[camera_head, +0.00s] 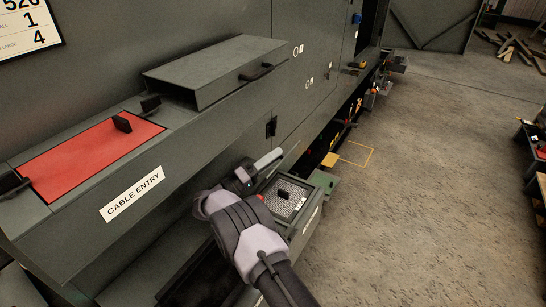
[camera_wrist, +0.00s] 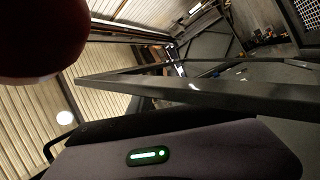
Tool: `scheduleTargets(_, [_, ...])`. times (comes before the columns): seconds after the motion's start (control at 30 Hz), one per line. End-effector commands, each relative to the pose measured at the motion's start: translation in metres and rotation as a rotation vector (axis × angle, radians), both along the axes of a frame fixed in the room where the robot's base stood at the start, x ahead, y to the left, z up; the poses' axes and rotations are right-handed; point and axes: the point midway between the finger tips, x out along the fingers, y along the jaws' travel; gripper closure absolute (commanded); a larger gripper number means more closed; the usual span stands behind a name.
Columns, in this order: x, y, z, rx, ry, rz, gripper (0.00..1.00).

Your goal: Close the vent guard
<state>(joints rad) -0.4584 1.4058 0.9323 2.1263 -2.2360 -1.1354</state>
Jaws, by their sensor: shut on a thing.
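My gripper (camera_head: 268,159) is low beside the grey cabinet, its pale jaws pointing right. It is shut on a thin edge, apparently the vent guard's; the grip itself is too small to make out. The vent guard seems to be the grey frame whose long bar (camera_wrist: 200,92) crosses the wrist view, standing open at an angle. In the head view it is nearly edge-on and mostly hidden by my arm. A low box with a speckled mesh top (camera_head: 291,190) and a small black handle sits just right of and below my gripper.
A red panel (camera_head: 85,160) lies in the cable entry housing at left. A grey drawer-like box (camera_head: 215,72) with a black handle juts out above my gripper. The concrete floor (camera_head: 430,200) at right is mostly clear, with benches at the far right edge.

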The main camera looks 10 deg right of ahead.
Motion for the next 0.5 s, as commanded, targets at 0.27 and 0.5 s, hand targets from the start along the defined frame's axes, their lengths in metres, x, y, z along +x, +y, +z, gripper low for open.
scheduleTargets(0.27, [0.0001,-0.0001,0.0003,0.0,0.0,0.0,0.56])
scheduleTargets(0.5, [-0.0016,0.004,-0.001,-0.001,0.0,0.001,0.56])
